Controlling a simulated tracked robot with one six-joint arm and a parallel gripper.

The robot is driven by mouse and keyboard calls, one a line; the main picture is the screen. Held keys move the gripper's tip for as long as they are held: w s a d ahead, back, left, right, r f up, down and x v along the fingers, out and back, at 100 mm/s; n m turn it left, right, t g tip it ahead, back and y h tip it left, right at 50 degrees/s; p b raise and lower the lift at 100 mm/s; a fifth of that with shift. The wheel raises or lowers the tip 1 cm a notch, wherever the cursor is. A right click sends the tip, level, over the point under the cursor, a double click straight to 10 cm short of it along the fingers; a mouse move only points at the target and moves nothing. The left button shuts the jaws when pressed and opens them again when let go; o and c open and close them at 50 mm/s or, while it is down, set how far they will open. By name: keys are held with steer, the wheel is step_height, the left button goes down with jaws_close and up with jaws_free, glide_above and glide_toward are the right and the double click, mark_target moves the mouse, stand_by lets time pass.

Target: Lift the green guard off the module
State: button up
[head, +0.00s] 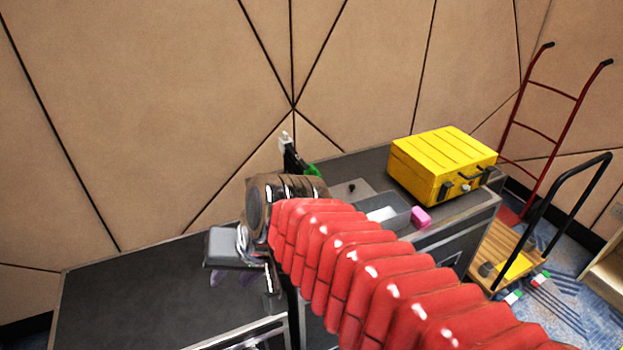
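A small green piece (313,170), probably the green guard, shows just beyond the end of my arm, above the dark counter. Only a bit of it is visible; my wrist hides the rest. A black upright part with a pale tip (289,152) stands directly to its left, and I cannot tell whether it belongs to my gripper or to the module. I cannot make out the module itself. My gripper is mostly hidden behind my brown and grey wrist. I cannot see its fingertips, or whether it touches or holds the green piece.
A yellow case (442,165) stands on the counter at the right. A grey tray (396,214) and a pink block (421,217) lie in front of it. A dark, lower bench top (140,295) at the left is clear. A red hand truck (553,130) leans at the far right.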

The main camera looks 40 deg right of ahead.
steer(key=w+d+m+t, duration=0.5)
steer(key=w+d+m, duration=0.5)
steer(key=d+m, duration=0.6)
steer(key=s+d+m+t+h, duration=0.2)
steer(key=d+m+h, duration=0.3)
steer(key=d+m, duration=1.2)
steer(key=shift+s+f+h, duration=0.25)
steer(key=shift+s+h, duration=0.05)
steer(key=shift+s, duration=0.15)
glide_toward(313, 176)
steer(key=shift+w+d+r, duration=0.1)
steer(key=shift+w+d, duration=0.2)
steer(key=shift+w, duration=0.4)
steer(key=shift+w+d, duration=0.3)
steer(key=shift+w, duration=0.45)
